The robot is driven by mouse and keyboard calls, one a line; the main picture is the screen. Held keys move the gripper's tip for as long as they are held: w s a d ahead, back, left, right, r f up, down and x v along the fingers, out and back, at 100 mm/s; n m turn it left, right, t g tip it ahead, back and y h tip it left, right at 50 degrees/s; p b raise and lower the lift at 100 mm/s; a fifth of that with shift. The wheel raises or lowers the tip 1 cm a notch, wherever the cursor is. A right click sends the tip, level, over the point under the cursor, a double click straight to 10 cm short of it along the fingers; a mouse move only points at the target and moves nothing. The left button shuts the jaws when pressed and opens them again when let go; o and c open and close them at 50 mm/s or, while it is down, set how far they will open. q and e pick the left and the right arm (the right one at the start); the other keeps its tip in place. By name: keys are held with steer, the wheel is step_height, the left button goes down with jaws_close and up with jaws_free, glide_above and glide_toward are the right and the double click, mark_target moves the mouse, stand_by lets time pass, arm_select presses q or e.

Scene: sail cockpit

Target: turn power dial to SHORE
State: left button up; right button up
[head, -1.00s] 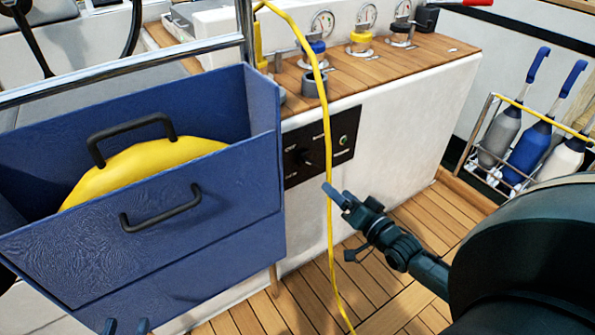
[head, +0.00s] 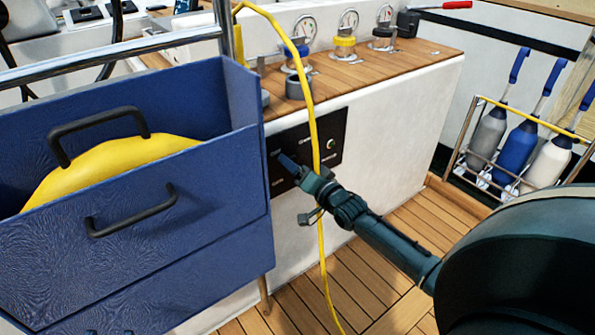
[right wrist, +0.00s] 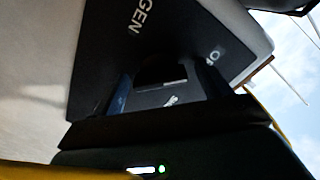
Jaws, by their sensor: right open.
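The black power panel (head: 331,122) is on the white cockpit side, with small unreadable lettering and a green spot. My right gripper (head: 288,165) reaches it from the right, and its blue fingertips hide the dial in the head view. In the right wrist view, the dark dial (right wrist: 160,72) lies between the open fingers of my right gripper (right wrist: 165,88), with GEN lettering above and other lettering partly covered. A small white mark shows below the knob; I cannot tell the dial's setting. Tips of my left gripper (head: 105,332) barely show, apart, at the bottom edge.
A yellow line (head: 318,215) hangs in front of the panel, by my right gripper. A blue bin (head: 150,220) holding something yellow stands left of it. Winches and gauges sit on the wooden ledge (head: 400,65). A bottle rack (head: 460,150) stands at right.

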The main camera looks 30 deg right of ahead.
steer(key=shift+w, duration=0.15)
steer(key=shift+c, duration=0.3)
steer(key=c, duration=0.9)
